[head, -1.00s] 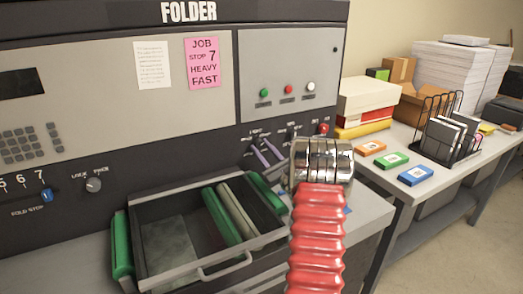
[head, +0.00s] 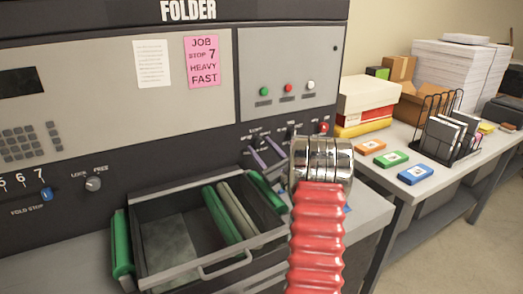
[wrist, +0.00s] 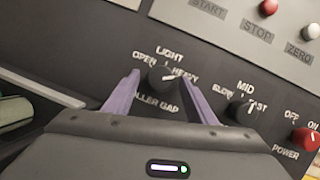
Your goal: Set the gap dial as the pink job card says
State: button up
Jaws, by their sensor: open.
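The pink job card (head: 202,62) on the folder's front reads "JOB STOP 7 HEAVY FAST". In the wrist view the gap dial (wrist: 161,80) is a dark round knob, marked OPEN, LIGHT and HEAVY, with "ROLLER GAP" partly hidden below. Its white mark appears to point right, toward HEAVY. My gripper (wrist: 162,80) is open, one purple finger on each side of the dial. I see dark panel between fingers and knob; contact is not evident. In the head view my gripper (head: 266,155) is at the same panel, and the dial is hard to make out.
The speed dial (wrist: 241,110), marked SLOW, MID and FAST, stands close right of the gap dial. The red power knob (wrist: 305,139) is farther right. A dark tray (head: 158,276) with rollers sits below.

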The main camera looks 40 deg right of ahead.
jog(key=shift+s+f, duration=0.3)
jog(key=shift+s, duration=0.25)
jog(key=s+a, duration=0.2)
jog(key=s, duration=1)
jog(key=shift+a, duration=0.15)
